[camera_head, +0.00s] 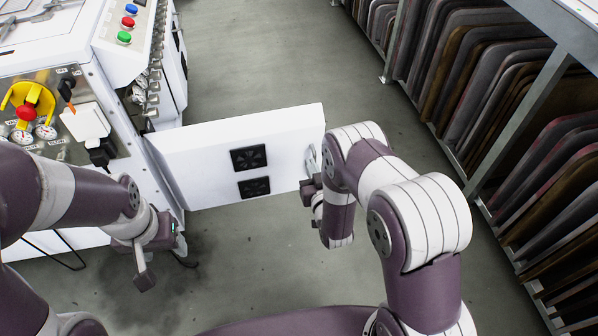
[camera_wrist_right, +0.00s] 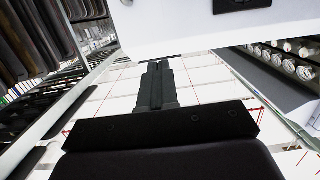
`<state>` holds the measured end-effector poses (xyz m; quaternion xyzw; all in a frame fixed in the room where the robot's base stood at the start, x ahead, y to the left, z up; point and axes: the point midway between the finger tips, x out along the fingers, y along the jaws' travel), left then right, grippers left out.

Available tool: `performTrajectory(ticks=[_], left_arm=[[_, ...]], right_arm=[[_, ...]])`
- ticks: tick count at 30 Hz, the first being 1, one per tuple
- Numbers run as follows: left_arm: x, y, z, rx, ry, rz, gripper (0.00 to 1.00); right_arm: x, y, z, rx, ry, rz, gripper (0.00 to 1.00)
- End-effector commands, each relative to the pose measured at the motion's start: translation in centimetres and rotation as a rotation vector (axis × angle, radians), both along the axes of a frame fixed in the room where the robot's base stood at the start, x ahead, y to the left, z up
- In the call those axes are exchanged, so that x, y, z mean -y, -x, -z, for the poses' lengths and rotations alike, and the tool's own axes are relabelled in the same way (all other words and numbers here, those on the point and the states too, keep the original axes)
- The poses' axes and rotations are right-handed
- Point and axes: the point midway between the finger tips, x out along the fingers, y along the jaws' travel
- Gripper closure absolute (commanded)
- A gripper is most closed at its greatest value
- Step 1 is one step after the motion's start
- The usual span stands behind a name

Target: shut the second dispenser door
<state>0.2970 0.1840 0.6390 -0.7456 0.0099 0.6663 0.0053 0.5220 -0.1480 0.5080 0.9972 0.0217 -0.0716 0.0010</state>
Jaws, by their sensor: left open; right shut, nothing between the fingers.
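A white dispenser door (camera_head: 210,158) with two black vents stands wide open, sticking out to the right from the cabinet. I cannot tell from any label that it is the second one. A pale handle (camera_head: 311,160) is near its free end. My right gripper (camera_head: 309,190) is beside that end, its fingers partly hidden by my arm. In the right wrist view the fingers (camera_wrist_right: 156,82) are shut and empty, just below the door (camera_wrist_right: 180,25); I cannot tell if they touch it. My left gripper (camera_head: 148,265) is open and empty, in front of the cabinet, left of and below the door.
The machine cabinet (camera_head: 160,185) with coloured buttons, gauges and a yellow-and-red switch (camera_head: 27,108) is at the left. A rack of dark panels (camera_head: 490,75) lines the right side. Bare grey floor (camera_head: 255,60) lies behind the door and in front of it.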

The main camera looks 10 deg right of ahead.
Motion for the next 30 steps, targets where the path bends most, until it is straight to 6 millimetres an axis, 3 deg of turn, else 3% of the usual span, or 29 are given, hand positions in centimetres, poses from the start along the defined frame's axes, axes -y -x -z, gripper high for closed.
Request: performTrajectory(ticks=[1, 4, 8, 21, 30], left_arm=[[0.0, 0.0, 2.6, 0.001, 0.000, 0.000, 0.40], [0.0, 0.0, 3.2, 0.002, 0.000, 0.000, 0.40], [0.0, -0.1, 3.5, 0.003, 0.000, 0.000, 0.40], [0.0, 0.0, 7.2, 0.002, 0.000, 0.000, 0.40], [0.0, 0.0, 8.7, 0.002, 0.000, 0.000, 0.40]], right_arm=[[0.0, 0.7, 2.9, 0.050, 0.000, -0.002, 1.00], [-0.1, 1.5, 3.5, 0.119, -0.002, -0.004, 1.00], [-0.1, 0.6, 3.2, 0.145, -0.003, -0.004, 1.00], [-0.6, -8.6, 3.4, 0.143, -0.002, -0.006, 1.00], [-0.7, -12.0, 3.1, 0.140, -0.003, -0.004, 1.00]])
